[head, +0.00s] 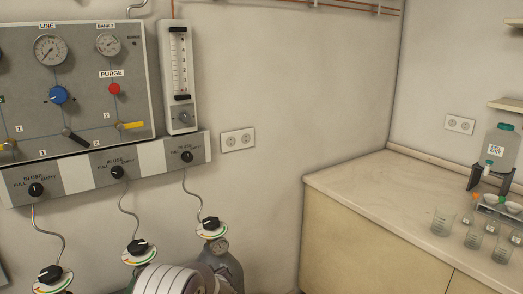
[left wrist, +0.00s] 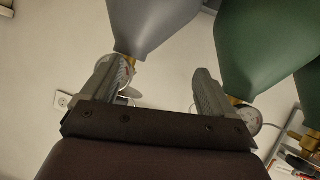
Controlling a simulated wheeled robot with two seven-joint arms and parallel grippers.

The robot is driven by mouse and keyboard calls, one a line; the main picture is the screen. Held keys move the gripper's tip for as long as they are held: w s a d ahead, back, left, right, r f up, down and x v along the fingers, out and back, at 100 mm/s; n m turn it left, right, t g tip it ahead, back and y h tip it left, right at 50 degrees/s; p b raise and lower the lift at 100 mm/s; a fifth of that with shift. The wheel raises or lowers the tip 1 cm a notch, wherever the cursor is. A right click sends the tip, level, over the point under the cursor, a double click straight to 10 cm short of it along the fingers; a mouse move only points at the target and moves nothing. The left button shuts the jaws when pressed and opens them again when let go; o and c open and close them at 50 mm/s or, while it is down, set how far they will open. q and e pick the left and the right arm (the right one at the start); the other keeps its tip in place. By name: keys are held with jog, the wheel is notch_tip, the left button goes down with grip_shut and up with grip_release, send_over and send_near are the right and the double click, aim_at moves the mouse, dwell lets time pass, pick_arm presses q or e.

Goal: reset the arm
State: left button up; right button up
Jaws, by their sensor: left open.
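My left gripper (left wrist: 153,80) is open in the left wrist view, with its two grey fingers spread and no object held between them. A grey gas cylinder (left wrist: 150,20) and a green gas cylinder (left wrist: 255,45) show beyond the fingers, appearing upside down. The left finger overlaps a gauge by the grey cylinder's brass neck, and the right finger overlaps a gauge (left wrist: 248,118) by the green one. I cannot tell whether either finger touches. In the head view a white ribbed link of my arm (head: 170,280) shows at the bottom, and neither gripper can be made out.
A gas panel (head: 75,80) with gauges and valves hangs on the wall, beside a flowmeter (head: 179,75). Several black regulator knobs (head: 137,247) sit below it. A counter (head: 390,190) with beakers (head: 443,220) and a bottle (head: 499,148) stands right.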

pick_arm(q)
jog(key=s+d+r+m+g+h+p, duration=0.1)
jog(key=s+m+g+h, duration=0.25)
jog(key=s, duration=0.85)
jog(key=s+d+r+m+g+h+p, duration=0.15)
jog(key=s+g, duration=0.35)
jog(key=s, duration=0.8)
jog(key=s+a+r+m+p, duration=0.1)
jog(key=s+a+r, duration=0.1)
jog(key=s+r, duration=0.2)
jog(key=s+a+r+g+p, duration=0.1)
jog(key=s+a+r+p, duration=0.1)
jog(key=s, duration=0.7)
jog(key=shift+a+r+m+y, duration=0.4)
jog(key=shift+a+r, duration=0.35)
jog(key=shift+r, duration=0.2)
jog(key=shift+g, duration=0.25)
